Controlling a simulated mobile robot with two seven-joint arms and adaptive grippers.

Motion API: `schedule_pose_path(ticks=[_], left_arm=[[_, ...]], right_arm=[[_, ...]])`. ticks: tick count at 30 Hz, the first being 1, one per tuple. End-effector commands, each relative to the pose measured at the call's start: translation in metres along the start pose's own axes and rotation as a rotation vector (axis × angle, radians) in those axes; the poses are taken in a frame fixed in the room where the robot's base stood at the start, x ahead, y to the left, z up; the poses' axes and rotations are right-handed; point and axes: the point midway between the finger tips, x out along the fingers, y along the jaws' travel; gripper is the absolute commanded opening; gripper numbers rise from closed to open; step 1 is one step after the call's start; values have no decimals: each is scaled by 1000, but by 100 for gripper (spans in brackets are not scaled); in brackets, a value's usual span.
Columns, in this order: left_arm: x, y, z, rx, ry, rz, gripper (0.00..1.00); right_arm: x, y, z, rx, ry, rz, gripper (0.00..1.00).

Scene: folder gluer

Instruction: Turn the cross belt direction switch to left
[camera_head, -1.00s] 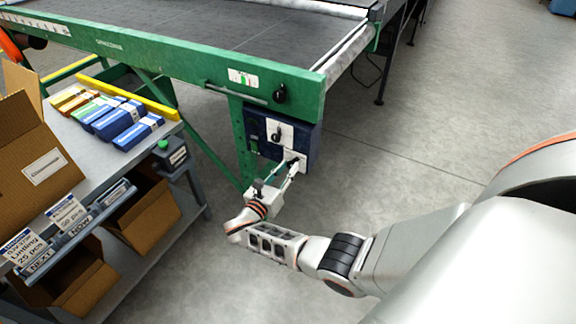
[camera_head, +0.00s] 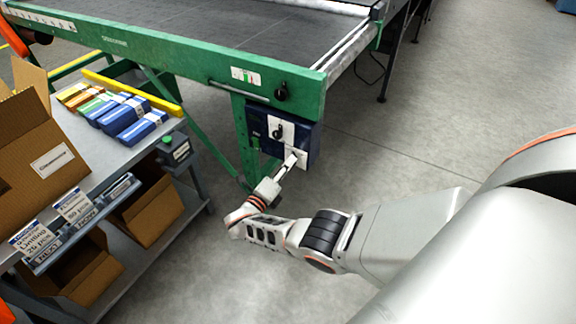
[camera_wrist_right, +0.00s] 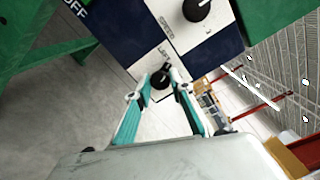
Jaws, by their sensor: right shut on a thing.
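A dark blue control box (camera_head: 313,138) is mounted under the end of the green machine frame. It carries an upper black knob (camera_head: 277,131) and a lower white plate (camera_head: 302,160) with the direction switch. In the right wrist view, the switch is a small black knob (camera_wrist_right: 158,82) on the white plate, below the knob marked SPEED (camera_wrist_right: 197,8). My right gripper (camera_head: 292,161) is at the lower plate. My left gripper is not in view.
A black knob (camera_head: 281,92) sits on the green frame (camera_head: 215,66) above the box. At the left, a grey cart (camera_head: 180,126) holds cardboard boxes (camera_head: 38,146) and blue cartons (camera_head: 139,130). The floor (camera_head: 440,130) right of the box is clear.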

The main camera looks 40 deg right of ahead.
Motion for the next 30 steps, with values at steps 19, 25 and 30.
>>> schedule_pose_path(ticks=[19,25,30], left_arm=[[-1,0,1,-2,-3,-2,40],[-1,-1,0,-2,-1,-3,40],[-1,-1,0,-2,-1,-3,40]], right_arm=[[0,2,-1,-399,1,0,0],[0,2,-1,-429,1,0,0],[0,2,-1,-434,1,0,0]])
